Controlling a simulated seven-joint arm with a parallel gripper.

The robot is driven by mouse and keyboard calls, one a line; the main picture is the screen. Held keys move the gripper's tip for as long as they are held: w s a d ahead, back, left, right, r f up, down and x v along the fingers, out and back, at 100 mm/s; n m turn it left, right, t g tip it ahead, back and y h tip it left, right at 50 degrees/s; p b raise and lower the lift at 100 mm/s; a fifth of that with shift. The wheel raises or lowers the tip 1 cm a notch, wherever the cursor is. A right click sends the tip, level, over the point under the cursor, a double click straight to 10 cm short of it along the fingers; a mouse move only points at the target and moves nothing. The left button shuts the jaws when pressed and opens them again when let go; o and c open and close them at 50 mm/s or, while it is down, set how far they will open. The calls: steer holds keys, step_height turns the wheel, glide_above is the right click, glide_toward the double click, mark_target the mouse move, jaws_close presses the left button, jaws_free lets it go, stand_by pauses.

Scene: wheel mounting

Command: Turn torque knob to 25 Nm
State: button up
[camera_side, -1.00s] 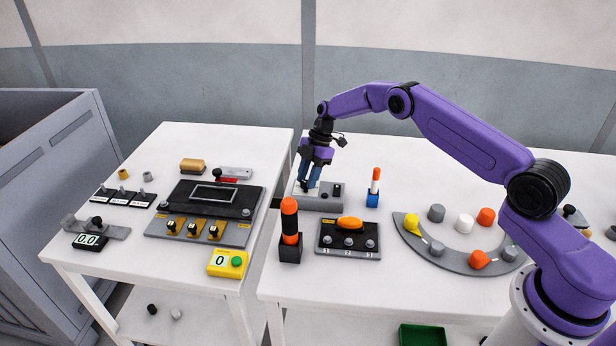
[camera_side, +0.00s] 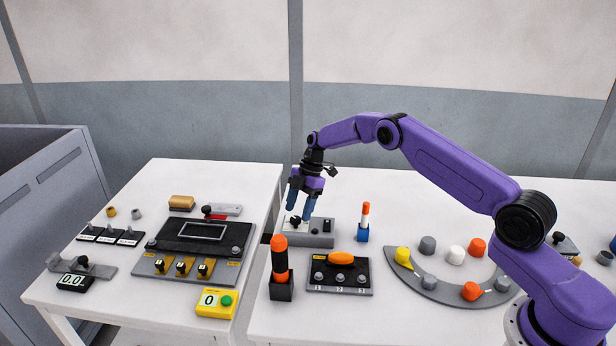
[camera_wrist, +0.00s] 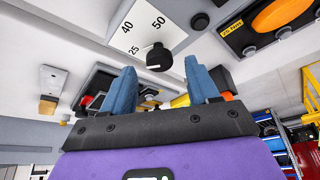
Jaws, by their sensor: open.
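The torque knob is a small black knob (camera_wrist: 159,59) on a white dial plate (camera_wrist: 127,30) marked 25, 40 and 50. A thin line runs near the 25 mark, but I cannot tell for sure where the knob points. In the side view the knob (camera_side: 296,221) sits on top of a grey box (camera_side: 310,240). My gripper (camera_side: 300,212) is open, with its blue fingers spread just above the knob. In the wrist view the knob shows between and beyond my gripper's fingertips (camera_wrist: 162,67). I see no grip on it.
A second black knob (camera_side: 327,225) stands at the box's right. An orange-and-black handle in a dark holder (camera_side: 281,290) and a panel with an orange knob (camera_side: 340,275) stand in front. A blue holder with an orange-tipped stick (camera_side: 363,232) is to the right.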

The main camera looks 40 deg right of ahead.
steer(key=v, duration=1.5)
steer(key=shift+r, duration=0.35)
steer(key=s+a+r+m+h, duration=0.2)
steer(key=s+a+r, duration=0.4)
steer(key=s+a, duration=0.45)
steer(key=s+a+r+m+h, duration=0.1)
steer(key=s+a, duration=0.2)
steer(key=s, duration=0.3)
steer(key=s+a+r+m, duration=0.1)
steer(key=s+a, duration=0.3)
steer(key=s, duration=0.2)
steer(key=s+d+f+m, duration=0.1)
steer(key=s+d, duration=0.3)
steer(key=s, duration=0.9)
steer(key=s+d+f+m+h, duration=0.1)
steer(key=s+d, duration=0.3)
steer(key=s, duration=0.9)
steer(key=shift+s+d+f+m+t, duration=0.3)
steer(key=shift+f, duration=0.1)
